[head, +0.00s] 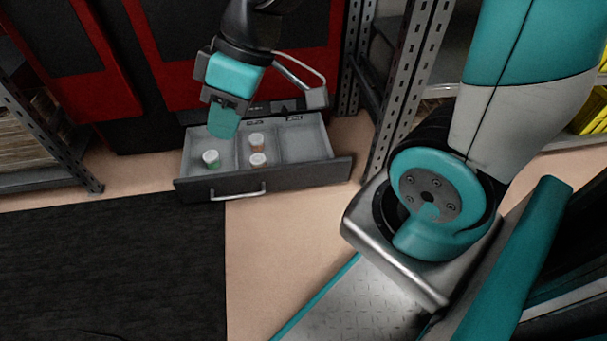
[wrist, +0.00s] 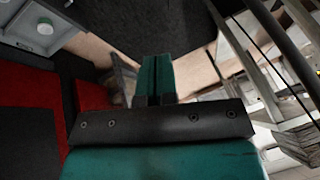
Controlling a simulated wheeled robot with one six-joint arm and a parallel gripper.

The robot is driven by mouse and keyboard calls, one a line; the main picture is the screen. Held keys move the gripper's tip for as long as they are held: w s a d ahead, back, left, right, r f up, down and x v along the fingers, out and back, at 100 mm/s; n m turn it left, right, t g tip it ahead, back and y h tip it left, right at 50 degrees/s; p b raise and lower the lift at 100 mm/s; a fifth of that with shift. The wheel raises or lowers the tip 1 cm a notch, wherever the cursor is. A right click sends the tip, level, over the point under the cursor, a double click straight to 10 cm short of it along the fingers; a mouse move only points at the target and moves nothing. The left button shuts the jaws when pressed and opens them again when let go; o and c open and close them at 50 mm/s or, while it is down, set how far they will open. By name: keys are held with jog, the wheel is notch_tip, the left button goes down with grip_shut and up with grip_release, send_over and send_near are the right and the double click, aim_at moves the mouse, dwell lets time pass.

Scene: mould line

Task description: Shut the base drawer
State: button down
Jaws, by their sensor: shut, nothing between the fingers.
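The grey base drawer (head: 310,174) stands pulled out low under a red and black unit, with a bar handle (head: 238,192) on its front. Its inside is split into compartments. A white-lidded green jar (head: 210,158) stands in the left one; two white-lidded jars (head: 257,139) (head: 258,160) with brownish contents stand in the middle one. The right compartment looks empty. My gripper (head: 224,127) is shut and empty, its teal fingers over the drawer; in the head view they hide part of it. The wrist view shows the shut fingers (wrist: 156,75) and a jar (wrist: 43,27) at top left.
Metal rack posts (head: 400,90) rise close to the drawer's right. A shelf (head: 40,178) stands at the left. A dark mat (head: 110,265) and bare floor (head: 275,240) lie free before the drawer. Red panels (head: 290,75) rise behind it.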

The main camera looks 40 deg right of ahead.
jog(key=w+d+f+t+b, duration=0.25)
jog(key=w+d+f, duration=0.5)
jog(key=f, duration=0.45)
jog(key=n+t+h+b, duration=0.2)
jog(key=t+h+b, duration=0.25)
jog(key=b, duration=1.05)
send_near(307, 170)
jog(key=shift+g, duration=0.4)
jog(key=shift+x, duration=2.7)
jog(key=shift+w+r, duration=0.15)
jog(key=shift+w, duration=0.05)
